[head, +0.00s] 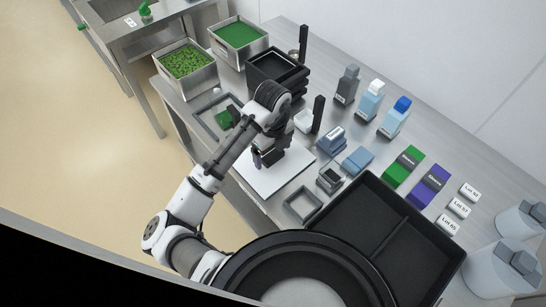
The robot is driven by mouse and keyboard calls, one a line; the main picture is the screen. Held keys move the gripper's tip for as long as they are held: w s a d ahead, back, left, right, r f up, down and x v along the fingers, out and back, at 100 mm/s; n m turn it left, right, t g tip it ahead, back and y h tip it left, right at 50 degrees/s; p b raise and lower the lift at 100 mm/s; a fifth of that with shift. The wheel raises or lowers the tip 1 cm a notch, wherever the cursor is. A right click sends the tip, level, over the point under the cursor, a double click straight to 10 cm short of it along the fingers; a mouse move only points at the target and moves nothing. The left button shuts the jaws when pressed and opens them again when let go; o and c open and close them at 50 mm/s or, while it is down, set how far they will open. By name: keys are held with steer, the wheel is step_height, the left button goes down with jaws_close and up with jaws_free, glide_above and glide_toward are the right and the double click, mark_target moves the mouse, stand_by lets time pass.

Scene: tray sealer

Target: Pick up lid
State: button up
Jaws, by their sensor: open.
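No piece can be picked out for certain as the lid. A flat blue piece (357,160) and a blue-grey stack (331,141) with a white label lie on the steel table, right of the white board (283,178). My gripper (264,160) is over the far left part of the white board, pointing down. It is open, and its fingertips are small and partly hidden by the wrist. I see nothing held between them. Both blue pieces are apart from the gripper, to its right.
Black stacked trays (296,90) stand behind my arm, with two steel bins (192,83) of green contents at the back left. Bottles, green and purple sleeve boxes (431,187) and lot cards line the right. A grey frame (302,206) and a black divided tray (412,240) are in front.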

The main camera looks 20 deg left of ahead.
steer(key=shift+f, duration=0.3)
steer(key=c, duration=1.1)
steer(key=shift+r, duration=0.15)
step_height(320, 180, up, 16)
steer(key=b, duration=0.5)
steer(key=shift+s, duration=0.1)
